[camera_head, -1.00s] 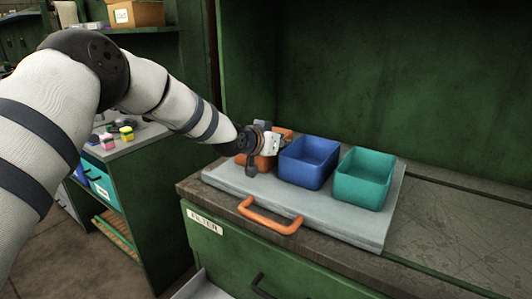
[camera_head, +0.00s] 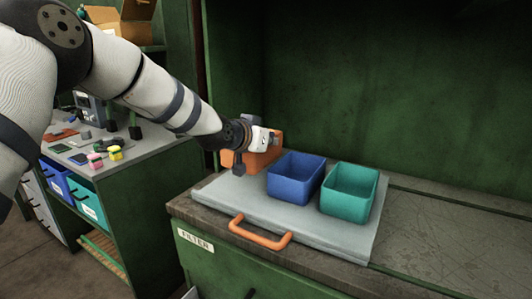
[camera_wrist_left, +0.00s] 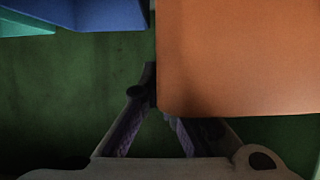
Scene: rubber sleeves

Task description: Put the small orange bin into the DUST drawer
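The small orange bin (camera_head: 262,158) is at the left end of a row of bins in the head view, higher than the blue bin beside it. My left gripper (camera_head: 262,142) is shut on its upper rim and holds it raised above the grey tray. In the left wrist view the orange bin (camera_wrist_left: 240,60) fills the upper right, and the left gripper's fingers (camera_wrist_left: 165,100) meet its edge. A drawer front below the worktop carries a FILTER label (camera_head: 195,240). I cannot see a DUST label. My right gripper is out of view.
The blue bin (camera_head: 296,180) and teal bin (camera_head: 349,190) stand on the grey tray (camera_head: 228,203), which has an orange handle (camera_head: 259,234). The worktop (camera_head: 445,240) to the right is clear. A side bench (camera_head: 150,145) at left holds small items, with bins below.

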